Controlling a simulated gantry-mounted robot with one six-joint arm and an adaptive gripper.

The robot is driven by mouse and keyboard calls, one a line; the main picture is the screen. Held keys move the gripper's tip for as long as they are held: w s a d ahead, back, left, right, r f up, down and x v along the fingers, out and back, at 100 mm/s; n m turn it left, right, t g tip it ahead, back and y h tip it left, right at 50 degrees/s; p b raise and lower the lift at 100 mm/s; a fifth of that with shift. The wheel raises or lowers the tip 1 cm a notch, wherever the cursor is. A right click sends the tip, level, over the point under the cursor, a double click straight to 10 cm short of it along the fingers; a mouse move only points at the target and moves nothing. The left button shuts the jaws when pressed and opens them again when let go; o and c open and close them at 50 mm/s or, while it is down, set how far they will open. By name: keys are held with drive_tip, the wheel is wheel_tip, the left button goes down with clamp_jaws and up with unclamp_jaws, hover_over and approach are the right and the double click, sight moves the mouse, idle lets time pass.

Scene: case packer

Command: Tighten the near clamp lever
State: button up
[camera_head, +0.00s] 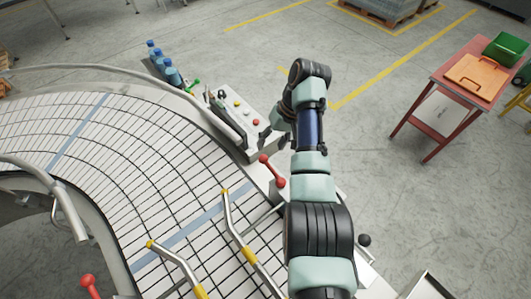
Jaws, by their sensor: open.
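One red clamp lever (272,171) with a ball end stands at the outer right edge of the curved conveyor. A second red lever (90,285) shows at the bottom left, on the inner side, partly cut off by the frame edge. I cannot tell which of them the task calls near. My gripper (272,139) is dark and open, with nothing seen between its fingers. It hangs a little above and behind the right red lever in the picture, apart from it. My arm runs down the right of that lever.
The conveyor (130,135) curves across the left, with metal guide rails and yellow-tipped bars (235,230) near the right lever. A panel with coloured buttons (247,112) and blue-capped bottles (165,66) stand behind. A red table (445,85) stands right on open floor.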

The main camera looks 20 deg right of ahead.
drive_tip(key=v, duration=0.4)
idle(0.4)
drive_tip(key=a+f+t, duration=0.1)
drive_tip(key=a, duration=0.1)
drive_tip(key=w+a+f+t+h+p, duration=0.1)
drive_tip(key=a+f+t, duration=0.1)
drive_tip(key=shift+w+a+f+h, duration=0.2)
drive_tip(key=shift+f+h, duration=0.05)
drive_tip(key=shift+h, duration=0.05)
drive_tip(key=s+a+r+t+h+p, duration=0.1)
drive_tip(key=s+a+r+t, duration=0.3)
drive_tip(key=s, duration=0.5)
drive_tip(key=s+a+r+t+h+p, duration=0.1)
drive_tip(key=s+a+r+t, duration=0.4)
drive_tip(key=s, duration=0.4)
drive_tip(key=shift+a+r+n+t+p, duration=0.35)
drive_tip(key=shift+a+r, duration=0.3)
drive_tip(key=shift+a, duration=0.35)
